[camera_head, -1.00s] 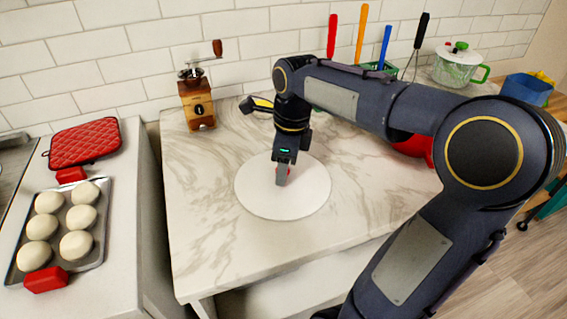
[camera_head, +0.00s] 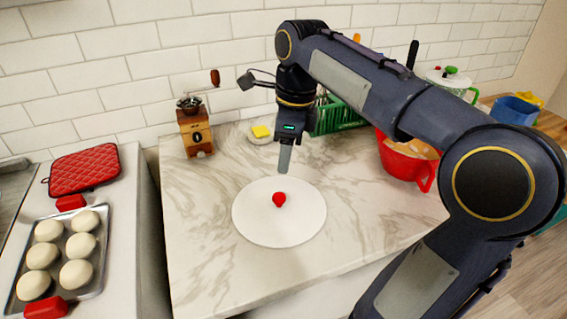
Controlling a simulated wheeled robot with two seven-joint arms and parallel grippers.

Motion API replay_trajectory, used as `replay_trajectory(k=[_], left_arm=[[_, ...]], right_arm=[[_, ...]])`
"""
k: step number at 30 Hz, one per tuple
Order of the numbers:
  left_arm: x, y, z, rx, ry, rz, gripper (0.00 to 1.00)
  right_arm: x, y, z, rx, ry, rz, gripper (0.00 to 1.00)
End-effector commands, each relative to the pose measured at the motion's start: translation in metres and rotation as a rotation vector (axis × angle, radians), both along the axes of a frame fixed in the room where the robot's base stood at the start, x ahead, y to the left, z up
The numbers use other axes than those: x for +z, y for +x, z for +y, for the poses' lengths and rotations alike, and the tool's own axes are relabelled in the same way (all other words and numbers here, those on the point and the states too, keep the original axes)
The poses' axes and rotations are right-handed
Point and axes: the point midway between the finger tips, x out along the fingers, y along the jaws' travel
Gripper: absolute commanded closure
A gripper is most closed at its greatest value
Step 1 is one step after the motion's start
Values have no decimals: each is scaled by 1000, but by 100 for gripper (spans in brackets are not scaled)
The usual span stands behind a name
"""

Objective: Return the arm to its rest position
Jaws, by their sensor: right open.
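My right arm reaches in from the right, with its elbow large at the right side. My right gripper (camera_head: 284,170) points down above the marble counter (camera_head: 205,245). It is open and empty, raised clear above a small red object (camera_head: 279,199). The red object lies near the middle of a white round board (camera_head: 265,228). My left gripper does not show.
A wooden coffee grinder (camera_head: 196,130) stands against the tiled wall. A yellow item on a small dish (camera_head: 261,132), a green rack (camera_head: 335,117) and a red colander (camera_head: 405,165) are near the arm. A dough tray (camera_head: 98,262) lies left. The front counter is clear.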

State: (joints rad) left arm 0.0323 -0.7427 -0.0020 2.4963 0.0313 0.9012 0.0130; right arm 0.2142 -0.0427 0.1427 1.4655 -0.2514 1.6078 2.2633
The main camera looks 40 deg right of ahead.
Motion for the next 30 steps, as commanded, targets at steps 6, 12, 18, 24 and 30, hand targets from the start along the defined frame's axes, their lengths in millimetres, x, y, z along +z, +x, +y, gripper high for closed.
replay_trajectory(k=[6,12,18,24,30], left_arm=[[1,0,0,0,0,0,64],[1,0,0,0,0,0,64],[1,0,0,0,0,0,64],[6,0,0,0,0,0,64],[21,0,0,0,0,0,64]], right_arm=[[8,-1,-1,1,0,0,50],[7,-1,-1,0,0,0,50],[7,-1,-1,0,0,0,50],[7,-9,6,115,-4,-30,50],[-4,-44,37,651,-45,-188,50]])
